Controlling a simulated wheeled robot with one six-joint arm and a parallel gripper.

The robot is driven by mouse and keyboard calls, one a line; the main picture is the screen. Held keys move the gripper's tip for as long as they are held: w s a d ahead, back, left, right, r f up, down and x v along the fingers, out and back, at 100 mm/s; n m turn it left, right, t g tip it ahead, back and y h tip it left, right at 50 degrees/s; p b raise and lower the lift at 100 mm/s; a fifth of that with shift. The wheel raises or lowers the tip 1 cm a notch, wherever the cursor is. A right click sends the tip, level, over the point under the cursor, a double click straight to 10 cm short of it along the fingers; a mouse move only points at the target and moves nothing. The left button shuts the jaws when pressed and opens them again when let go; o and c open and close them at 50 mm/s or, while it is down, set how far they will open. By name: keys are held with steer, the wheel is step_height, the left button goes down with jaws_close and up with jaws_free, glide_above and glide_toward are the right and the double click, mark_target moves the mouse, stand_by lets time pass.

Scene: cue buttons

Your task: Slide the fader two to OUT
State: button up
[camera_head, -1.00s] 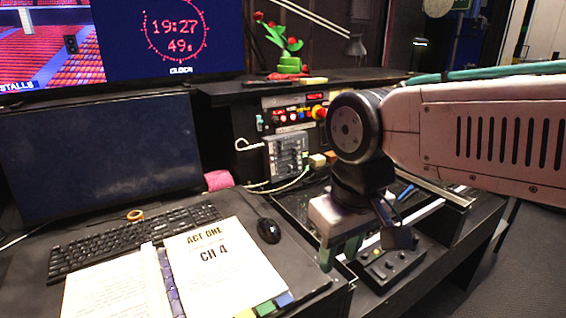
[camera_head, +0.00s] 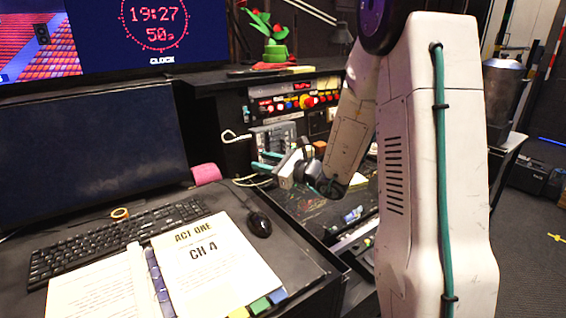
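The grey fader box (camera_head: 272,134) stands on the desk below the panel of coloured buttons. Its upper part shows, and its lower part is hidden behind my gripper. I cannot make out fader two, its setting or the OUT mark at this size. My gripper (camera_head: 261,161) points left in front of the lower part of the box. Its two teal fingers are apart with nothing seen between them. I cannot tell whether they touch the box.
The button panel (camera_head: 293,101) is just above the box. An open binder (camera_head: 205,257), a keyboard (camera_head: 115,238) and a black mouse (camera_head: 259,224) lie on the near desk. My arm hides much of the right side.

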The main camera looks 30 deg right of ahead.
steer(key=d+f+m+h, duration=0.2)
steer(key=d, duration=0.2)
steer(key=w+d+f+m+t+h, duration=0.1)
steer(key=d+f+m+h, duration=0.1)
steer(key=d+f+m, duration=0.1)
steer(key=d+f+m+t+h, duration=0.1)
steer(key=d+f+m+h, duration=0.1)
steer(key=d, duration=0.3)
steer(key=shift+w+d+f+m+h, duration=0.15)
steer(key=shift+w+m+h, duration=0.15)
steer(key=shift+w+h, duration=0.15)
steer(key=shift+w+d+h, duration=0.15)
steer(key=shift+w+h, duration=0.1)
steer(key=w, duration=0.7)
steer(key=shift+a, duration=0.2)
jaws_close()
